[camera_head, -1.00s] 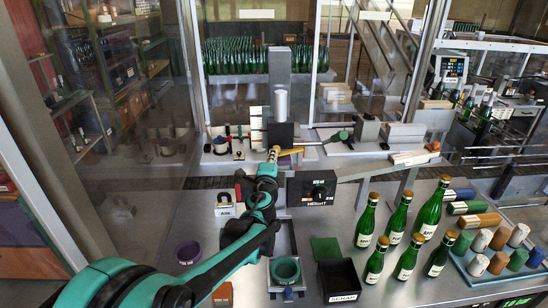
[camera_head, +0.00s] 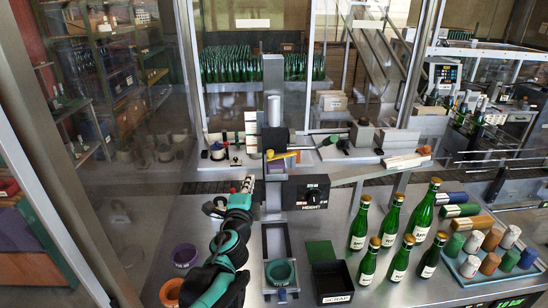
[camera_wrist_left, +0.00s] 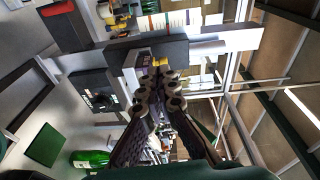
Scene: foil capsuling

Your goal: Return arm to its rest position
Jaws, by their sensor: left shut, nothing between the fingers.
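My left arm comes in low in the head view, with its teal and black links. My left gripper (camera_head: 247,184) is shut and empty, left of the black HEIGHT box (camera_head: 306,191) and nearer than the yellow handle (camera_head: 283,155). In the left wrist view the two dark fingers (camera_wrist_left: 160,88) come together at the tips with nothing between them. The HEIGHT box with its round knob also shows in the left wrist view (camera_wrist_left: 98,92), beside the fingers. My right gripper is in neither view.
Several green bottles (camera_head: 394,220) stand at the right, by a blue tray (camera_head: 470,283) of coloured capsules. A black SCRAP bin (camera_head: 333,298), a green ring (camera_head: 279,271), a green square (camera_head: 320,251) and a purple ring (camera_head: 184,255) are near my arm. A metal post rises behind.

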